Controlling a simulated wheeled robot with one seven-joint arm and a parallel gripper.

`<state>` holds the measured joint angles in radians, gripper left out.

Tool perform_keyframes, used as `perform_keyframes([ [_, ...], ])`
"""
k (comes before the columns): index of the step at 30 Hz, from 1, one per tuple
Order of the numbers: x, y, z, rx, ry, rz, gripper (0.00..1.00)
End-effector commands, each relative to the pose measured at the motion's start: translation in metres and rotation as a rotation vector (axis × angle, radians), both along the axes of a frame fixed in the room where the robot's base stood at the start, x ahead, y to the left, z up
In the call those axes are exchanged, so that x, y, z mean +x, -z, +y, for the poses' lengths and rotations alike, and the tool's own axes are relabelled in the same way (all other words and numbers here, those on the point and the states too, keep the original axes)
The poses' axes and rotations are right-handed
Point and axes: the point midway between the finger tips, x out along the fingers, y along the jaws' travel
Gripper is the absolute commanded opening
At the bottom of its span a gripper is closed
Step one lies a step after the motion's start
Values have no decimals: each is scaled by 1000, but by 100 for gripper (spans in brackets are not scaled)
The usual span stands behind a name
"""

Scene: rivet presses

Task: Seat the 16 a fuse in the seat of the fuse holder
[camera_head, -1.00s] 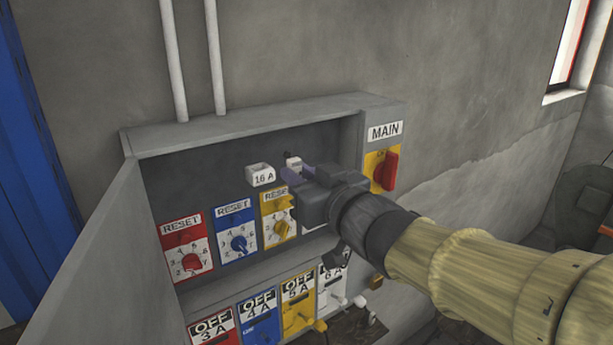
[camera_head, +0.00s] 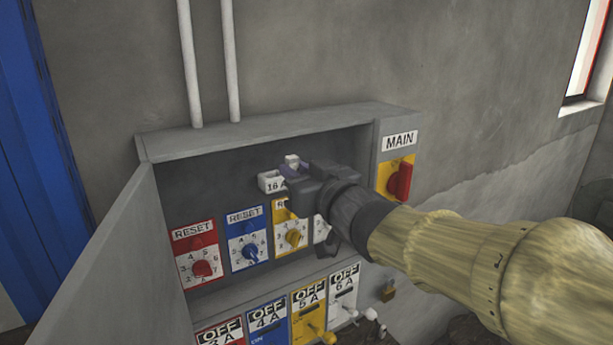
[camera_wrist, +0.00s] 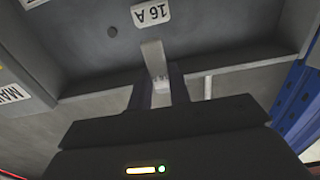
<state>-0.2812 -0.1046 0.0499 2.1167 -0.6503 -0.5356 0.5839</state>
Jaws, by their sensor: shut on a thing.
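The fuse holder (camera_head: 269,184) is a small white block marked 16 A on the back wall of the open grey cabinet. Its label (camera_wrist: 152,13) shows upside down at the top of the wrist view. My gripper (camera_head: 293,169) is shut on the white 16 A fuse (camera_head: 291,159), beside and partly in front of the holder. In the wrist view the fuse (camera_wrist: 154,58) sticks out between my fingers (camera_wrist: 160,88) toward the label. My gripper hides the holder's right part. I cannot tell whether fuse and holder touch.
Below are RESET dial panels, red (camera_head: 198,255), blue (camera_head: 247,240) and yellow (camera_head: 291,238), and a lower row of OFF switches (camera_head: 308,300). The red MAIN switch (camera_head: 400,182) is at right. The open door (camera_head: 120,260) stands at left.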

Motion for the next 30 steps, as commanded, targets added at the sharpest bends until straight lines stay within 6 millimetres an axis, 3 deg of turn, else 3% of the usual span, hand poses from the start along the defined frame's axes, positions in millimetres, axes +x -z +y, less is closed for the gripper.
perform_keyframes([
  [30, 39, 0, 30, 0, 0, 0, 0],
])
